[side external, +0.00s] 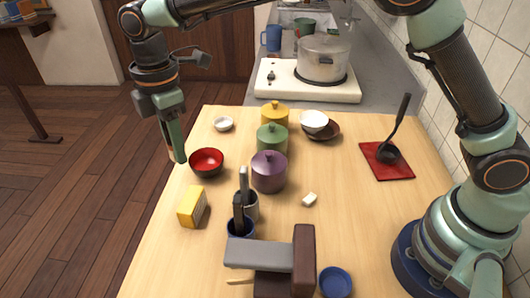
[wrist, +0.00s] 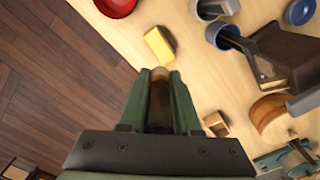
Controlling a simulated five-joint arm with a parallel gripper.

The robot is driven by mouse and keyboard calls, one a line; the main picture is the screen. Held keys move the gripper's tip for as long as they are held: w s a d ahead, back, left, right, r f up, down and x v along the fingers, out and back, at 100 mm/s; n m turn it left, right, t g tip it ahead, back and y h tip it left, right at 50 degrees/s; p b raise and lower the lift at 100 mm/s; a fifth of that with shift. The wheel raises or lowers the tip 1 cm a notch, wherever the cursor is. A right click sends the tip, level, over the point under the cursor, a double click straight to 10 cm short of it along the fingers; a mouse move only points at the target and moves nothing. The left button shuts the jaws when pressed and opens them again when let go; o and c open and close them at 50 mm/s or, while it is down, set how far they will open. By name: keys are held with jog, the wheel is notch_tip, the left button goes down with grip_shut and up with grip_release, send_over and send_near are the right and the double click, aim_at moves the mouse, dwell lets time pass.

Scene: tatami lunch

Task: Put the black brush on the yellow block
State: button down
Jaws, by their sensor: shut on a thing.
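The yellow block (side external: 188,207) sits on the table near its left edge, and it also shows in the wrist view (wrist: 158,46) just beyond my fingertips. My gripper (side external: 176,152) points down, raised near the table's left edge, up and left of the block and apart from it. It is shut on a slim dark brown thing with a tan tip (wrist: 159,90), mostly hidden between the fingers. I cannot tell for certain whether this is the black brush. A black handle (side external: 238,212) stands in a blue cup right of the block; its lower end is hidden.
A red bowl (side external: 206,165) stands close right of my gripper. The table just left of the block is clear.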

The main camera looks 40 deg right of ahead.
aim_at(190, 199)
notch_tip(190, 199, down, 12)
jog(key=shift+r, duration=0.2)
jog(key=shift+f, duration=0.1)
dwell(0.3)
jog(key=c, duration=0.6)
grip_release()
